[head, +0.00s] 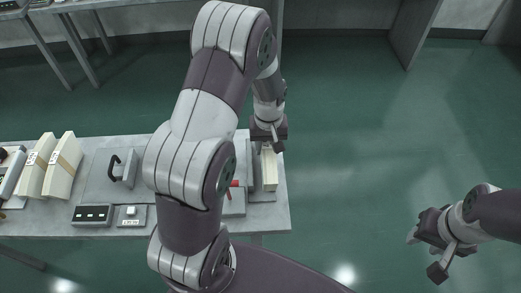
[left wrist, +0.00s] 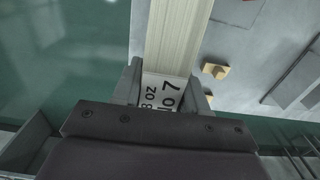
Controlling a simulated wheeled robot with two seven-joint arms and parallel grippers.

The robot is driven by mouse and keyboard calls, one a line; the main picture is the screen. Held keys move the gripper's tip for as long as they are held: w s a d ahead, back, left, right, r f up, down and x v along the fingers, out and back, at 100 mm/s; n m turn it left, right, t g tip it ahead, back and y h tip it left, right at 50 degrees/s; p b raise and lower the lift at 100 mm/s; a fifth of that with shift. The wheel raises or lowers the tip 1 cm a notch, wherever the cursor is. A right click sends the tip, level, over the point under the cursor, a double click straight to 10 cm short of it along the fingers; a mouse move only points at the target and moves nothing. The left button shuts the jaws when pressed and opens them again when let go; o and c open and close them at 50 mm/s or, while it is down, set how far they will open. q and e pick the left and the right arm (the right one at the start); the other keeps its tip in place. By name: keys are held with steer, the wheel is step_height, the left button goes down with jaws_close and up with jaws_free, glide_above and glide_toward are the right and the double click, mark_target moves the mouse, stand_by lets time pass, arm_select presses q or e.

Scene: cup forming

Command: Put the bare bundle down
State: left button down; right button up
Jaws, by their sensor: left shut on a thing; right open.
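The bare bundle (head: 270,170) is a tall cream stack at the right end of the grey table (head: 282,218). No band shows on it. My left gripper (head: 269,146) is over it and shut on its upper end. In the left wrist view the bundle (left wrist: 180,35) runs between the two fingers, with a white label (left wrist: 163,95) reading "8 oz" and "No 7". I cannot tell whether its foot touches the table. My right gripper (head: 426,254) is open and empty, well off to the right over the floor.
Two cream bundles with brown bands (head: 62,168) stand at the table's left. My left arm hides part of the table. Open green floor lies right.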

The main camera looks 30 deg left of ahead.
arm_select(q)
steer(key=a+f, duration=0.1)
steer(key=f, duration=0.1)
steer(key=w+a+f, duration=0.1)
steer(key=f, duration=0.1)
steer(key=a+f+p, duration=0.1)
steer(key=f, duration=0.1)
steer(key=shift+w+a, duration=0.1)
steer(key=shift+w, duration=0.25)
steer(key=shift+s, duration=0.1)
steer(key=shift+f, duration=0.15)
steer(key=c, duration=0.6)
jaws_free()
